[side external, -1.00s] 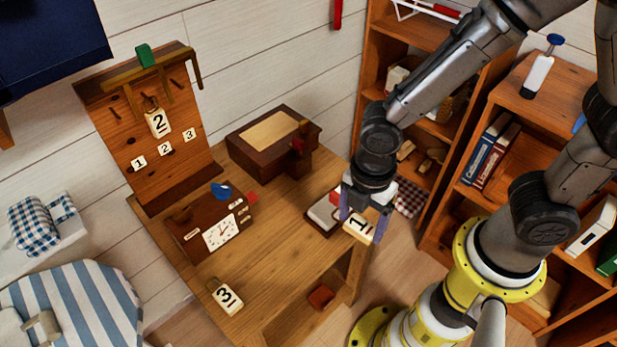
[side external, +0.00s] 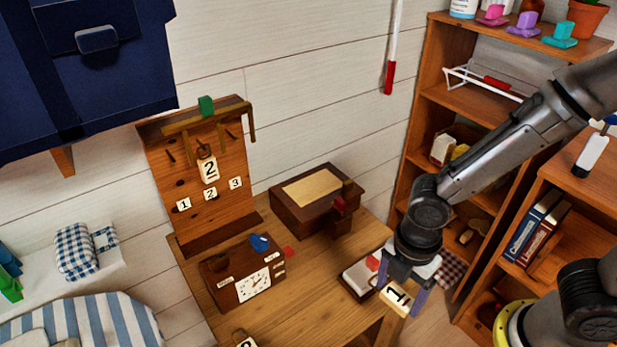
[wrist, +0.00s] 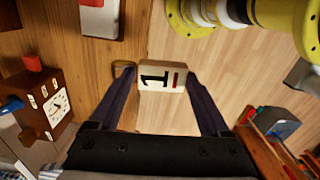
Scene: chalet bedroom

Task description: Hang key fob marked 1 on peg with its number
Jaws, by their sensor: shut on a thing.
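My gripper (side external: 404,292) is shut on the key fob marked 1 (side external: 397,297), a cream block with a black 1. It is held at the table's right front edge, beside a white-topped box. In the wrist view the fob (wrist: 161,78) sits between the fingertips (wrist: 163,82), with a brown loop on its left end. The wooden peg board (side external: 198,170) stands at the back left of the table, with number plates 1 (side external: 184,205), 2 (side external: 211,194) and 3 (side external: 235,183) below its pegs. A fob marked 2 (side external: 209,171) hangs on the middle peg. Another fob (side external: 244,341) lies at the bottom edge, mostly cut off.
A wooden clock (side external: 253,284) stands in front of the board. A brown box (side external: 312,197) stands to the board's right. A green-topped bar (side external: 207,106) crosses the board's top, above the pegs. The white-topped box (side external: 361,277) is left of my gripper. Bare tabletop (side external: 318,268) lies between.

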